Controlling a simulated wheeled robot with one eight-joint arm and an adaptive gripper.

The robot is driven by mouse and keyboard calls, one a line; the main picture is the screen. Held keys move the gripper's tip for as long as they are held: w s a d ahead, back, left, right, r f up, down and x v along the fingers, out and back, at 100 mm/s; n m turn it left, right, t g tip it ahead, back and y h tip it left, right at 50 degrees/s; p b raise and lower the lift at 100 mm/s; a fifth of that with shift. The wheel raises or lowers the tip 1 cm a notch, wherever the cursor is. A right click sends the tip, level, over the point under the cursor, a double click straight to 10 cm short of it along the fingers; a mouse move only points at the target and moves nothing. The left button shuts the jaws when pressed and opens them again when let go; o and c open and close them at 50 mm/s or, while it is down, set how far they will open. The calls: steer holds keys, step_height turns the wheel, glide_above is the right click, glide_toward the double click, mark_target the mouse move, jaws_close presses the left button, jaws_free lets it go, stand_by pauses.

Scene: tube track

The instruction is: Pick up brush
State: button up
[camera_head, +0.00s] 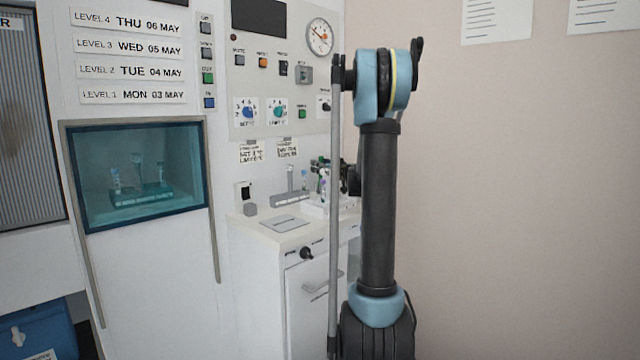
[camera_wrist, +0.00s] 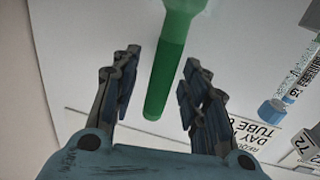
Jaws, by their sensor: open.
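A green rod-like object (camera_wrist: 168,70), which appears to be the brush, shows in the wrist view. Its rounded dark end points toward my gripper and its wider, lighter part runs off the top edge. My gripper (camera_wrist: 160,78) is open, with one finger on each side of the green rod. A gap shows on both sides, and I cannot tell how far the rod is in depth. In the head view my arm hides most of my gripper and the area around it; a little green shows by the counter there.
A capped tube (camera_wrist: 275,108) and printed labels (camera_wrist: 262,132) lie at the right in the wrist view. In the head view a white counter (camera_head: 262,236) holds a grey plate (camera_head: 284,223) below a control panel (camera_head: 270,85). A glass window (camera_head: 135,175) is at left.

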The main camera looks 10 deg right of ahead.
jaws_close()
steer(key=shift+r, duration=0.7)
step_height(320, 180, up, 5)
steer(key=shift+r, duration=0.1)
steer(key=v, duration=1.8)
steer(key=shift+r, duration=0.2)
